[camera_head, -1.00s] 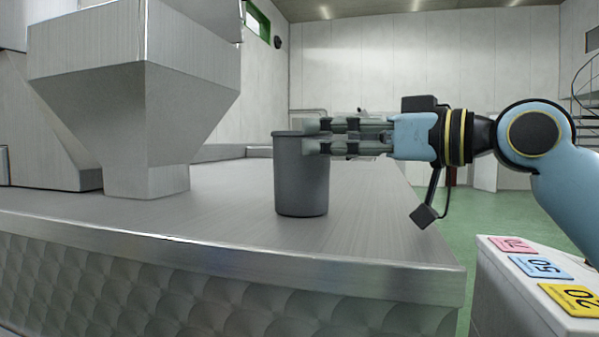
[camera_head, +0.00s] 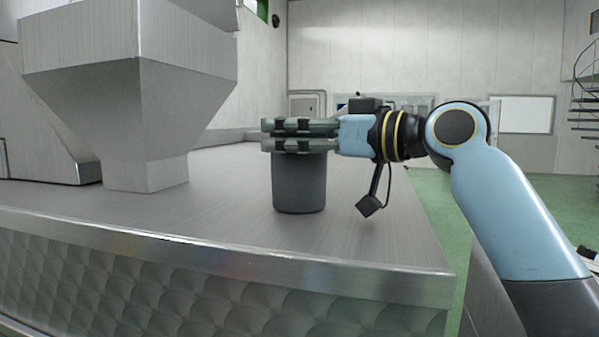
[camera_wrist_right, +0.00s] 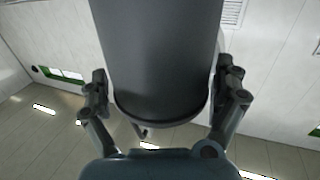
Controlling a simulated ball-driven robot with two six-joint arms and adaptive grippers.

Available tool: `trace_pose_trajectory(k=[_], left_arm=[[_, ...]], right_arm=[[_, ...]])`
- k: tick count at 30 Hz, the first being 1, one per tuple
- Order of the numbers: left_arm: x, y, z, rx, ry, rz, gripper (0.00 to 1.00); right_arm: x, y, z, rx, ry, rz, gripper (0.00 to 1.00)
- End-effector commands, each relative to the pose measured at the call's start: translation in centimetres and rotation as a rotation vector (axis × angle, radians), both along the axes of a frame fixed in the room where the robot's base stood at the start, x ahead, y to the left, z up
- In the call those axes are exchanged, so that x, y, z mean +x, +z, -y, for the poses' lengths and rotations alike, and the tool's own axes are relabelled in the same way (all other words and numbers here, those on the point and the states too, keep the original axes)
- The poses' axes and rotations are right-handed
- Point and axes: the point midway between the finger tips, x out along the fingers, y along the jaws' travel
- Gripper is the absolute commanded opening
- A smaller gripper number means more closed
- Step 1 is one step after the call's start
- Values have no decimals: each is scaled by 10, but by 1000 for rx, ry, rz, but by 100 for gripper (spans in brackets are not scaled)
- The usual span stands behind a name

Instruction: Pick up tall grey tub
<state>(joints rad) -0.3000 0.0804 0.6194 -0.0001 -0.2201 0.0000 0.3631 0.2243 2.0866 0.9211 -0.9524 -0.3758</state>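The tall grey tub (camera_head: 299,184) stands upright on the metal bench top. My right gripper (camera_head: 290,135) comes in level from the right at the height of the tub's upper part and hides its rim. In the right wrist view the tub (camera_wrist_right: 160,55) fills the middle, between the two fingers of my right gripper (camera_wrist_right: 163,92). One finger is on each side of the tub, close to its wall. The gripper looks open around it; firm contact is not visible. My left gripper is not in view.
The metal bench (camera_head: 220,212) has a raised front edge. A large metal hopper (camera_head: 130,90) stands on it to the left of the tub. The bench top between hopper and tub is clear. Green floor (camera_head: 437,200) lies to the right.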

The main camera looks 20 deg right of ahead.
Motion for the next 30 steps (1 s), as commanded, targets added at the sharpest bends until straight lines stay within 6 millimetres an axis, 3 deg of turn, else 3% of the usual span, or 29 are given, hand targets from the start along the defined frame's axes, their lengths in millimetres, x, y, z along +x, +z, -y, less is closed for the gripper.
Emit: trace_pose_trajectory(k=[2, 16, 30], left_arm=[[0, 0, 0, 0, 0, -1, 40], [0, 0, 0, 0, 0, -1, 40], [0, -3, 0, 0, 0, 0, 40]], right_arm=[[0, 0, 0, 0, 0, 0, 84], [0, 0, 0, 1, 0, -1, 24], [0, 11, 0, 1, 0, 8, 24]])
